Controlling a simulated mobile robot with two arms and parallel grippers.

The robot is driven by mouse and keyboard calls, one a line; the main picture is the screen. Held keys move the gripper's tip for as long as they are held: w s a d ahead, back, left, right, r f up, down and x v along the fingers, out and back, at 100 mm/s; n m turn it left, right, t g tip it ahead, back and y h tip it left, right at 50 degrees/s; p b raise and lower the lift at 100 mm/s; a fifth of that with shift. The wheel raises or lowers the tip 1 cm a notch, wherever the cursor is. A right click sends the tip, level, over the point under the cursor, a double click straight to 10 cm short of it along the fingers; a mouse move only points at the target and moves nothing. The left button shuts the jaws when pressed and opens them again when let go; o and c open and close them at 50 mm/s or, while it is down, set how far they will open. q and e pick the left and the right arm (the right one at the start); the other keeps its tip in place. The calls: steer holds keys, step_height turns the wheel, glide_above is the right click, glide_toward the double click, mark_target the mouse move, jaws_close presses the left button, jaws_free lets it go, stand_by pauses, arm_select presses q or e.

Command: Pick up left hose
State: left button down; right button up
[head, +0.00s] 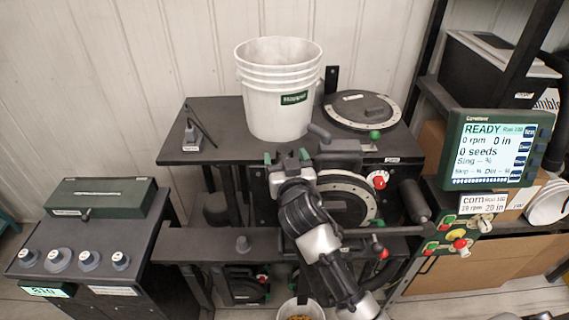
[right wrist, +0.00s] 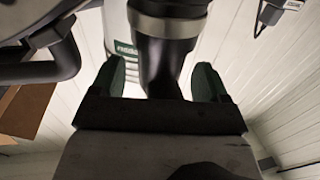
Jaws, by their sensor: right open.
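A dark tube (right wrist: 168,62) with a pale band near its top stands between the fingers in the right wrist view. It looks like the left hose, though I cannot be sure. My right gripper (head: 286,157) is open, its green fingertips in front of the white bucket. In the right wrist view the fingertips (right wrist: 167,82) sit on either side of the tube, with a gap at the right; contact at the left is unclear. In the head view the gripper mostly hides the tube. My left gripper is not in view.
A white bucket (head: 278,110) stands on the dark upper table (head: 215,145), beside a round disc (head: 362,108). A bent dark pipe (right wrist: 45,62) is close left of the fingers. A seed meter (head: 345,198) is below. A lit monitor (head: 494,150) stands at right.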

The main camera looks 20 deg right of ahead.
steer(key=c, duration=1.2)
steer(key=shift+r, duration=0.55)
step_height(320, 180, up, 6)
steer(key=shift+r, duration=0.1)
steer(key=shift+s+a+b, duration=0.1)
steer(key=shift+s+a, duration=0.2)
steer(key=shift+s, duration=2.7)
steer(key=shift+s+a+b, duration=0.15)
steer(key=shift+s+a, duration=0.2)
steer(key=shift+s, duration=2.65)
steer(key=shift+s+a+b, duration=0.1)
steer(key=shift+s+a, duration=0.2)
steer(key=shift+s, duration=2.7)
